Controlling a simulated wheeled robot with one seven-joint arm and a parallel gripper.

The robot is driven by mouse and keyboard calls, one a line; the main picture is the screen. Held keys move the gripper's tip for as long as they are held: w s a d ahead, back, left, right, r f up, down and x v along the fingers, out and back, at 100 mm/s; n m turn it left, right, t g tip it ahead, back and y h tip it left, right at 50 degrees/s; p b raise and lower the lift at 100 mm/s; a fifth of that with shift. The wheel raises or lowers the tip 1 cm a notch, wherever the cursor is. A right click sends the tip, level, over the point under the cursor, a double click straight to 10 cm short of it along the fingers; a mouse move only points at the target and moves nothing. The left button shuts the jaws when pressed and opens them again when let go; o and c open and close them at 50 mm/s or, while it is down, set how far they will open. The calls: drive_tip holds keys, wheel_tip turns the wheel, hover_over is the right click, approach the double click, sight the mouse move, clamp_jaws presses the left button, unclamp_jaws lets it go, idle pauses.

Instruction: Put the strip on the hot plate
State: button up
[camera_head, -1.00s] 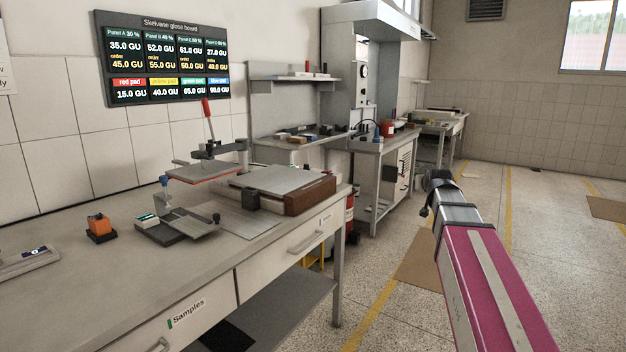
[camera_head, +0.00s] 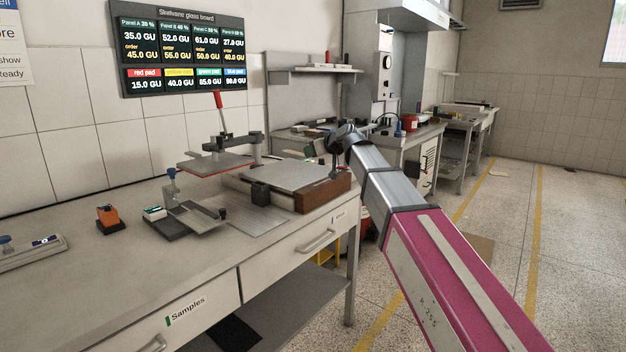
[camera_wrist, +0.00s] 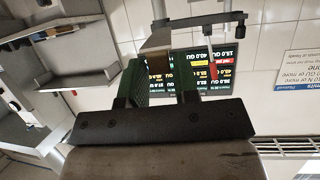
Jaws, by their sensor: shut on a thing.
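My gripper (camera_wrist: 160,78) shows in the wrist view, its two fingers rising from a dark bar, with green surfaces at the fingers. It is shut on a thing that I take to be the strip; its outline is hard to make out. In the head view my gripper end is dark and hangs in front of the far right end of the bench, partly hidden by my arm. The lever press has a raised plate with an orange underside (camera_head: 215,164). Beside it lies a flat grey slab with a wooden end (camera_head: 323,194). I cannot tell which plate is the hot plate.
A gloss board (camera_head: 184,50) hangs on the wall. Further benches (camera_head: 465,128) stand at the back right; open floor lies right.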

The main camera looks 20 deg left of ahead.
drive_tip(key=s+a+r+n+g, duration=0.1)
drive_tip(key=s+a, duration=0.1)
drive_tip(key=a, duration=0.2)
hover_over(329, 182)
drive_tip(key=shift+g+y, duration=0.3)
drive_tip(key=shift+y, duration=0.1)
wheel_tip(329, 182, down, 7)
drive_tip(key=shift+s+r, duration=0.1)
drive_tip(key=shift+r, duration=0.05)
drive_tip(key=shift+d+f, duration=0.1)
drive_tip(key=shift+f, duration=1.9)
drive_tip(key=shift+f, duration=0.1)
drive_tip(key=o, duration=0.9)
drive_tip(key=v, duration=1.2)
